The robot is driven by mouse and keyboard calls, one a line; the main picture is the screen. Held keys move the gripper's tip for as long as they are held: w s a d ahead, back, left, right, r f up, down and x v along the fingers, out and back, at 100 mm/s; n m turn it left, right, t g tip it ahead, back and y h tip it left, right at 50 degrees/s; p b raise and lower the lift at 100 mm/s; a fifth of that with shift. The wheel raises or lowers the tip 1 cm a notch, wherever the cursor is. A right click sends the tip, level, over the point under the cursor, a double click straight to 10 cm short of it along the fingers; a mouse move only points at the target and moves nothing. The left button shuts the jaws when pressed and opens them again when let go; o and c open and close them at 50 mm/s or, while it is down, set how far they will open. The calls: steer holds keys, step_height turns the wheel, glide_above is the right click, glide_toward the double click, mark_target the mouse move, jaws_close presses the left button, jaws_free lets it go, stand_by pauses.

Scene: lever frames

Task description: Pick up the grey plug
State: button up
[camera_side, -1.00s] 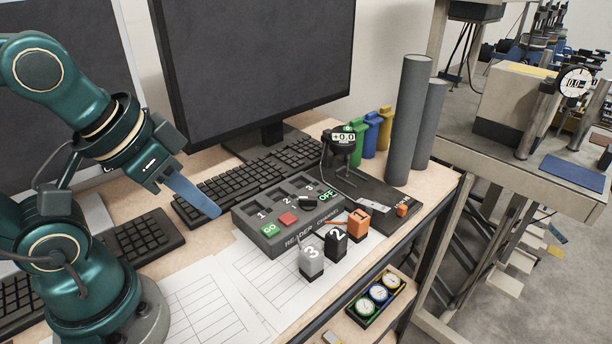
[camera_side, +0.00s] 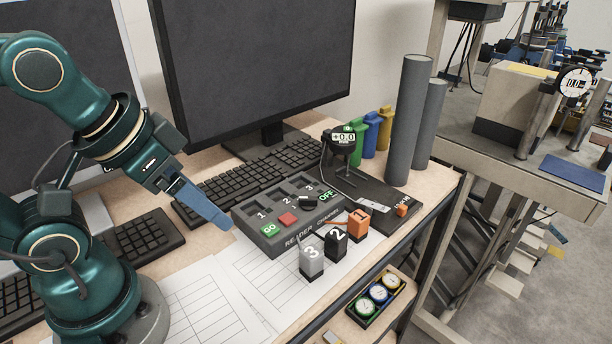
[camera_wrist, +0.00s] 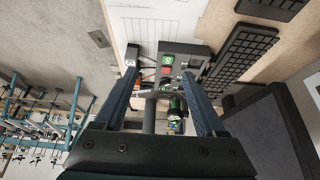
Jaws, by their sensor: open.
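The grey plug (camera_side: 312,260), marked 3 and with a black foot, stands upright on the paper in front of the reader box, at the near end of a row of plugs. In the wrist view a small dark and pale shape by the left fingertip may be this plug; I cannot tell surely. My gripper (camera_side: 222,224) is open and empty, left of the reader box and apart from the grey plug. Its two blue fingers (camera_wrist: 160,76) show wide apart in the wrist view, with the reader box beyond them.
The black plug 2 (camera_side: 335,243) and orange plug 1 (camera_side: 358,224) stand close beside the grey one. The reader box (camera_side: 270,240) with slots and buttons lies behind them. Paper sheets (camera_side: 205,298) lie flat in front.

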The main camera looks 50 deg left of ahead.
steer(key=w+r+n+t, duration=0.1)
steer(key=w+r, duration=0.1)
steer(key=w, duration=0.2)
glide_above(310, 253)
steer(key=a, duration=0.2)
step_height(310, 253, down, 7)
steer(key=f, duration=0.1)
steer(key=s+d+f+m+g, duration=0.1)
steer(key=f+g, duration=0.1)
steer(key=f, duration=0.1)
steer(key=shift+s+d+m, duration=0.15)
steer(key=shift+d+m, duration=0.15)
steer(key=shift+d, duration=0.05)
steer(key=shift+d+f, duration=0.15)
steer(key=shift+f, duration=0.25)
steer(key=shift+x, duration=2.2)
jaws_close()
